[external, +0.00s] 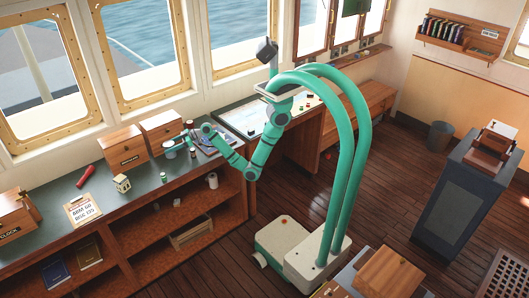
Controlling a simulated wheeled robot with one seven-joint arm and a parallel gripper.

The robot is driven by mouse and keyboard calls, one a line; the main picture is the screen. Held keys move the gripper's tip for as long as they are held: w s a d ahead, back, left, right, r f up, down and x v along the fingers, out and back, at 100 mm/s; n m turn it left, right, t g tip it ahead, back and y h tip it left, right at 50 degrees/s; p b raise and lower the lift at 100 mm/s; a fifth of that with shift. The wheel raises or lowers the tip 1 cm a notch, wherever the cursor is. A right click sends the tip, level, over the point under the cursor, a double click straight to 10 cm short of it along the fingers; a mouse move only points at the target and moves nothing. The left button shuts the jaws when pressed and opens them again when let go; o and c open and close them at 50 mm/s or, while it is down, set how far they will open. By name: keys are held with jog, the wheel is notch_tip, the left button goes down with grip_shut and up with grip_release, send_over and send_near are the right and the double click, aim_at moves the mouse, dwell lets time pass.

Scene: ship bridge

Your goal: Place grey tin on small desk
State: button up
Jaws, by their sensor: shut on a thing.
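My gripper (180,145) is at the end of my green arm, low over the dark green counter (138,193) under the windows. It is shut on what looks like the grey tin (169,150), a small pale grey cylinder at its left tip. At this size I cannot tell whether the tin touches the counter. Which piece is the small desk is not clear from the picture; a small wooden-topped piece (352,272) stands at the bottom, right beside my base.
Wooden boxes (125,150), a red cylinder (86,176), a small lantern-like object (122,183) and a clipboard (82,209) sit on the counter. A chart table (245,118) stands beyond. A dark lectern (465,195) and a bin (440,136) stand right; open wooden floor lies between.

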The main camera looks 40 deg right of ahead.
notch_tip(320, 180, up, 6)
jog(key=shift+r, duration=0.1)
jog(key=s+a+f+n+g, duration=0.1)
jog(key=s+a+f, duration=0.2)
jog(key=s, duration=1)
jog(key=s+a+f+g, duration=0.1)
jog(key=s+a+f, duration=0.2)
jog(key=s, duration=1)
jog(key=s+a+f+n+g+y, duration=0.1)
jog(key=s+a+f, duration=0.3)
jog(key=s, duration=0.9)
jog(key=shift+s+f+n, duration=0.15)
jog(key=shift+f+n, duration=0.15)
jog(key=shift+f, duration=0.3)
